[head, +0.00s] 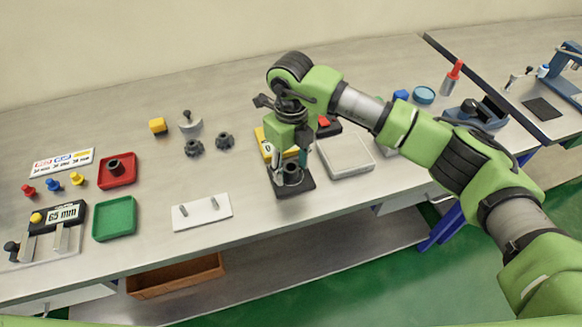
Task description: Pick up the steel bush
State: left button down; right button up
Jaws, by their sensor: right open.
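A grey ring-shaped bush, which looks like the steel bush (292,177), stands upright on a black square base (303,186) near the front edge of the bench. My right gripper (290,163) points down over it, with its fingers close around or beside the bush. It is open, and whether the fingers touch the bush cannot be told. Another, darker hollow bush (115,167) stands in a red tray (128,178) at the left. My left gripper is not in view.
A white plate with two pins (202,212) and a green tray (114,218) lie to the left. A pale lidded box (345,157) is close on the right of my gripper.

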jog(key=c, duration=1.3)
grip_shut()
jog(key=shift+r, duration=0.1)
